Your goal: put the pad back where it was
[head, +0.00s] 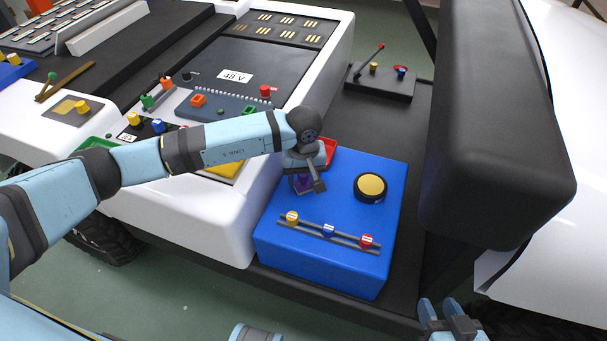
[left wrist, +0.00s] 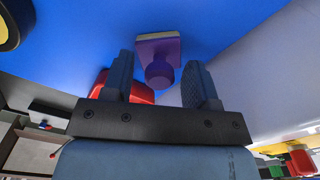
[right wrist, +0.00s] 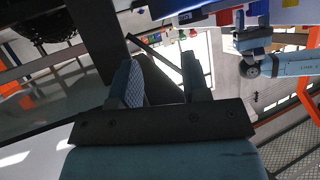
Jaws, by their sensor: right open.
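A purple pad with a round knob and a pale base (left wrist: 158,50) is on the blue box (head: 330,265). In the head view only a bit of the purple (head: 303,185) shows under my left gripper (head: 308,181). In the left wrist view my left gripper (left wrist: 160,78) is open, with one finger on each side of the knob. I cannot tell whether the fingers touch it. My right gripper (head: 439,304) is open and empty at the lower right, away from the box; it also shows in the right wrist view (right wrist: 165,80).
A red tray-like piece (head: 330,150) lies beside my left gripper. A black and yellow button (head: 370,187) and a rail with yellow, blue and red sliders (head: 328,232) are on the blue box. A black seat back (head: 495,130) stands to the right.

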